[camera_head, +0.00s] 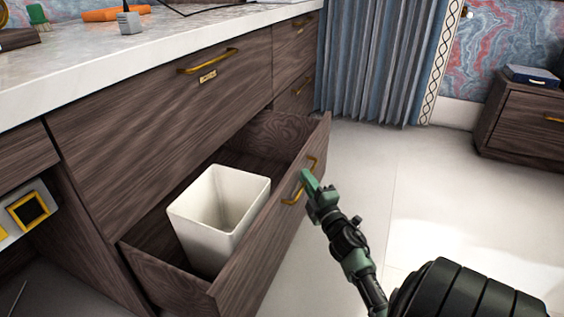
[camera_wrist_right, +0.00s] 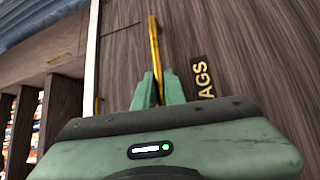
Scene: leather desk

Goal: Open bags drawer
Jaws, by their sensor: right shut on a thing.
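The bags drawer (camera_head: 262,240) is the low dark-wood drawer, and it stands pulled well out of the cabinet. Its gold handle (camera_head: 288,199) is on the front face. My right gripper (camera_head: 306,178) is at this handle, shut on it. In the right wrist view the fingers (camera_wrist_right: 158,90) close around the gold handle bar (camera_wrist_right: 154,45), beside a label (camera_wrist_right: 203,80) of which "AGS" shows. A white bin (camera_head: 213,208) stands inside the open drawer. My left gripper is not in view.
The closed drawer above (camera_head: 160,125) has its own gold handle (camera_head: 208,62) under a marble top (camera_head: 100,65). Pale floor (camera_head: 380,180) lies clear in front of the open drawer. A blue curtain (camera_head: 375,60) and a nightstand (camera_head: 525,125) are further back.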

